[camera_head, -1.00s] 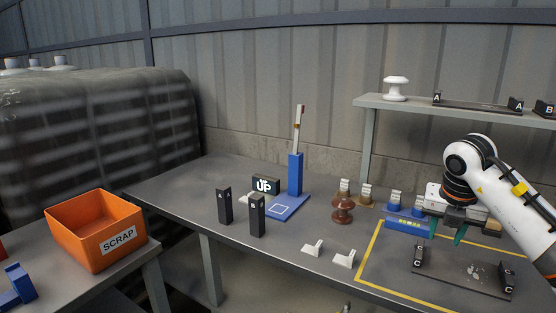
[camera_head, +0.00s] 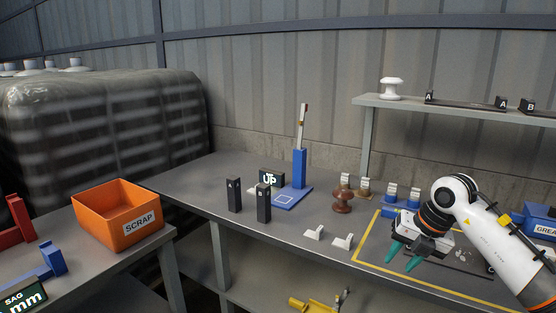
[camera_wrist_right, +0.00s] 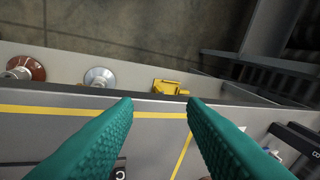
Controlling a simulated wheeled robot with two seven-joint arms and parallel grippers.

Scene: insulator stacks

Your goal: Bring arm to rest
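My right gripper (camera_head: 404,257) is at the right of the table in the head view, over the yellow-outlined area. Its teal fingers point down toward the table's front edge. In the right wrist view the two fingers (camera_wrist_right: 160,104) are spread apart with nothing between them. The arm hides part of the dark plate behind it. My left gripper is not in either view.
A brown insulator (camera_head: 343,201), white pieces (camera_head: 314,233), dark posts (camera_head: 264,204) and a blue stand (camera_head: 299,170) are left of the arm. An orange scrap bin (camera_head: 118,219) stands at left. A yellow object (camera_wrist_right: 170,87) lies below the table edge.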

